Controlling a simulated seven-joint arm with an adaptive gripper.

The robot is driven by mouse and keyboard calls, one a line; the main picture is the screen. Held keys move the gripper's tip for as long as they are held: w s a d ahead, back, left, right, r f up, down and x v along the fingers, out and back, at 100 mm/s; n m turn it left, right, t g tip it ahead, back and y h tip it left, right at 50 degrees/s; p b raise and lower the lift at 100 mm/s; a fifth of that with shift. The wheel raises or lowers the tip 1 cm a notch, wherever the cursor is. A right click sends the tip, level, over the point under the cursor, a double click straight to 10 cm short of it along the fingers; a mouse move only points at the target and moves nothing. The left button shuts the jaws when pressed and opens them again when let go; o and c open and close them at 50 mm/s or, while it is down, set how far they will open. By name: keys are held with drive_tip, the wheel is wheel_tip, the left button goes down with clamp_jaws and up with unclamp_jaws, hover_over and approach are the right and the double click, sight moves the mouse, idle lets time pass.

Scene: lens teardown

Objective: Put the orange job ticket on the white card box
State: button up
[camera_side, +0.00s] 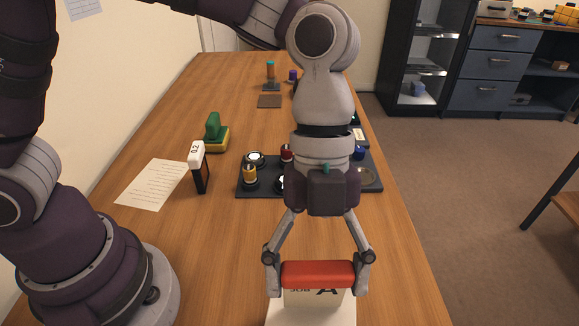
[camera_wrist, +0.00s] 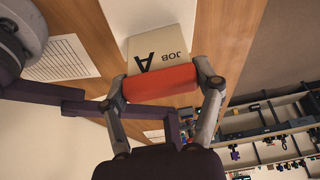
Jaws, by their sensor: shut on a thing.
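My gripper (camera_side: 318,272) is shut on the orange job ticket, with one finger at each end of its red-orange top bar (camera_side: 318,274). The ticket's cream face (camera_side: 318,297), lettered "JOB A", hangs upright below the bar. In the wrist view the fingers also clasp the bar (camera_wrist: 160,84), and the cream face (camera_wrist: 160,48) shows beyond it. The white card box (camera_side: 310,315) is at the bottom edge of the side view, directly below the ticket and partly cut off. I cannot tell whether the ticket's lower edge touches the box.
A dark tray (camera_side: 262,191) with several small parts lies further up the wooden table. A black-and-white block marked 0.2 (camera_side: 198,168), a printed sheet (camera_side: 152,184) and a green-and-yellow object (camera_side: 215,134) are to its left. Table right of the box is clear.

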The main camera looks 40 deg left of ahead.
drive_tip(key=o, duration=0.9)
drive_tip(key=shift+f, duration=0.15)
drive_tip(key=shift+o, duration=0.2)
drive_tip(key=v, duration=1.2)
drive_tip(key=s+a+f+n+t+y, duration=0.1)
drive_tip(key=a+n+t, duration=0.3)
drive_tip(key=a+n, duration=0.5)
drive_tip(key=s+a+f+n+t+y, duration=0.1)
drive_tip(key=a+f+n+t, duration=0.3)
drive_tip(key=a+n, duration=0.5)
drive_tip(key=n+y, duration=0.1)
drive_tip(key=n, duration=0.8)
drive_tip(key=shift+s+a+t, duration=0.2)
drive_tip(key=shift+s+t, duration=0.15)
drive_tip(key=shift+t, duration=0.05)
